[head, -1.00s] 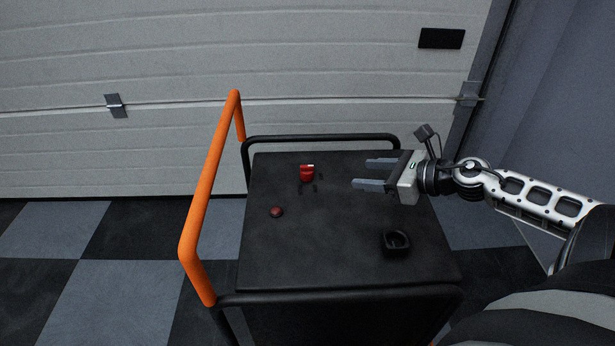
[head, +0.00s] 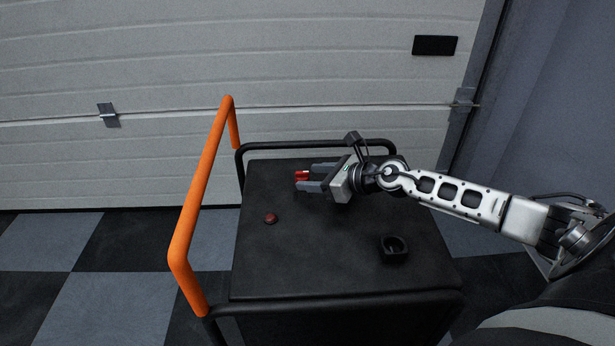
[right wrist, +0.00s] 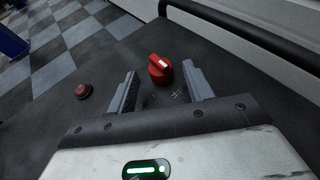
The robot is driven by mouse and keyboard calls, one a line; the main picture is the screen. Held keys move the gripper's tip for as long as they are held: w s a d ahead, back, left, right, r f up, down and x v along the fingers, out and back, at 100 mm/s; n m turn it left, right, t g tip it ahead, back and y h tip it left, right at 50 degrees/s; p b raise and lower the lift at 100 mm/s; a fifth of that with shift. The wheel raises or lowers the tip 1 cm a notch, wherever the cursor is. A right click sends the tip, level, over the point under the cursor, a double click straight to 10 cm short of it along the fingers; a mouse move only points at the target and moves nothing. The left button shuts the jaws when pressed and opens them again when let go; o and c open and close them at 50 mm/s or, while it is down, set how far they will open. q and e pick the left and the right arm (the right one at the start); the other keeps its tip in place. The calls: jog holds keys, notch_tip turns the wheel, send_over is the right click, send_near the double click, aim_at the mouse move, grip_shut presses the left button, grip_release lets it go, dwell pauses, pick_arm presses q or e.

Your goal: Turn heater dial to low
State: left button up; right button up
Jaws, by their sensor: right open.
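The red heater dial (right wrist: 160,69) stands on the dark cart top, with a white mark on its upper face. It also shows in the head view (head: 302,175), partly hidden by my right gripper. My right gripper (head: 305,179) is open, coming in from the right, with its fingers on either side of the dial. In the right wrist view the dial is between and slightly beyond the open fingertips (right wrist: 163,74). I see no contact there. Small pale marks on the cart top show next to the dial. My left gripper is not in view.
The black cart top (head: 320,265) also carries a small red button (head: 270,218) on the left and a black ring-like holder (head: 395,249) at front right. An orange handle (head: 200,200) rises on the left. A black rail (head: 310,145) runs along the back, before a pale shutter door.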

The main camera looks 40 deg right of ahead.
aim_at(302, 177)
jog(key=shift+x, duration=0.95)
jog(key=shift+w+a, duration=0.1)
jog(key=shift+w, duration=0.05)
jog(key=c, duration=1)
jog(key=shift+o, duration=0.2)
jog(key=shift+r+p, duration=0.1)
jog(key=shift+p, duration=0.25)
